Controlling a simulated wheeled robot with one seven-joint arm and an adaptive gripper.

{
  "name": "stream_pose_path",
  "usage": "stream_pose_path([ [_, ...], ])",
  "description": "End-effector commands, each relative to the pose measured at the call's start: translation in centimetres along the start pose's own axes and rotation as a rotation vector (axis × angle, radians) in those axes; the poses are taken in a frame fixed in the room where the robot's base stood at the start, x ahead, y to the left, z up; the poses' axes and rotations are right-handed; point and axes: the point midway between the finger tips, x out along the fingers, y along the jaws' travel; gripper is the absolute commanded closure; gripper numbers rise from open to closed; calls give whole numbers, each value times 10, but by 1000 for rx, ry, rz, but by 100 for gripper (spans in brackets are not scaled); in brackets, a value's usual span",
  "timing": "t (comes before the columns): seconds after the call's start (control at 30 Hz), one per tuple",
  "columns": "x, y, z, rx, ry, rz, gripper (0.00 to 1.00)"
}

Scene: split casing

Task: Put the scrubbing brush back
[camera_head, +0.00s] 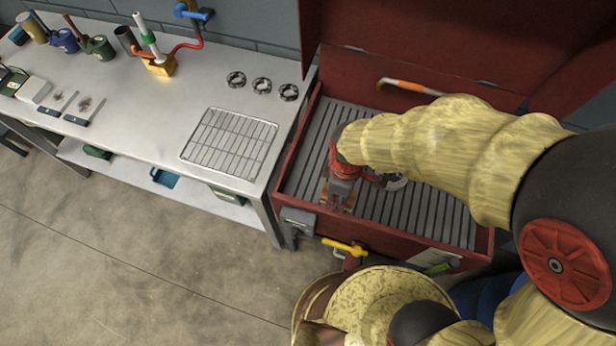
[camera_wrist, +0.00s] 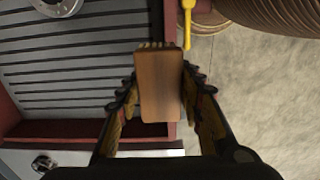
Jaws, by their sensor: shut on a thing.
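The scrubbing brush (camera_wrist: 158,88) has a plain wooden block, and a row of bristle tips shows at its far end in the wrist view. My gripper (camera_head: 338,206) is shut on it, with one dark finger along each side of the block. In the head view my gripper hangs over the left front part of the open red washer tub (camera_head: 293,160), and the brush cannot be made out clearly there. In the wrist view the brush appears over the tub's red wall (camera_wrist: 155,20). Its height above the wall is hard to tell.
A pale ring-shaped part (camera_head: 398,183) lies on the tub's slatted grey floor (camera_head: 425,212). A yellow-handled valve (camera_head: 343,246) sits at the tub's front. Left stands a steel bench with a wire rack (camera_head: 230,143) and several dark rings (camera_head: 262,86).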

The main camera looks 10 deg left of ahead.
Motion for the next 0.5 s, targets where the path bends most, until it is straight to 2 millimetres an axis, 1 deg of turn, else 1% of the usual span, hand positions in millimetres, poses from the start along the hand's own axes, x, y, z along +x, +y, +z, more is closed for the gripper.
stream_pose_path([
  [0.07,4,6,-4,-12,-1,-1,87],
  [0.17,14,19,-15,-15,-2,-2,87],
  [0.47,44,72,-57,-13,-2,-3,87],
  [0.5,53,76,-60,-13,-4,-5,87],
])
